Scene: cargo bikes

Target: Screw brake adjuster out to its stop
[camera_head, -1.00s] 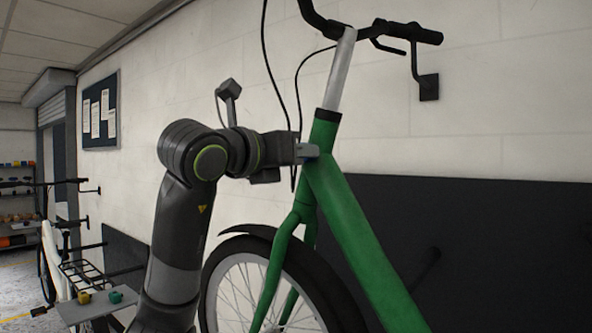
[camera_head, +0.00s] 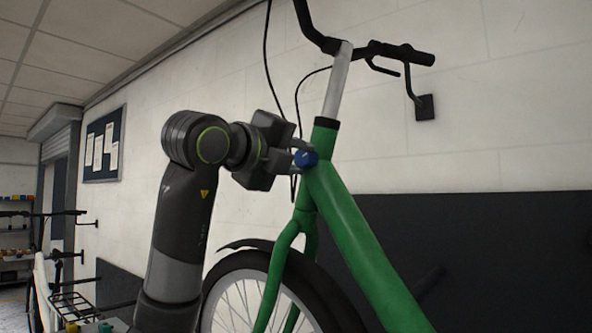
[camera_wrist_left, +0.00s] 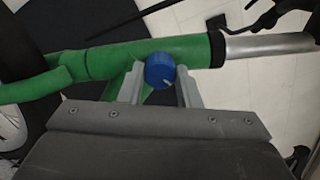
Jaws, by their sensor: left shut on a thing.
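The brake adjuster is a round blue knob (camera_head: 305,158) at the head of the green bike frame (camera_head: 352,228), just below the black collar. It also shows in the left wrist view (camera_wrist_left: 160,70), with a small pale mark on its face. My left gripper (camera_head: 301,156) is shut on the knob, one finger on each side of it, and it comes in from the left. The fingers also show in the left wrist view (camera_wrist_left: 160,84). What lies behind the knob is hidden. My right gripper is not in view.
Black cables (camera_head: 298,112) hang close beside the gripper. The handlebar (camera_head: 395,52) is above, and the front wheel (camera_head: 240,290) with its mudguard is below. A pale wall with a dark lower panel (camera_head: 480,240) stands behind. Another bike is at the far left.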

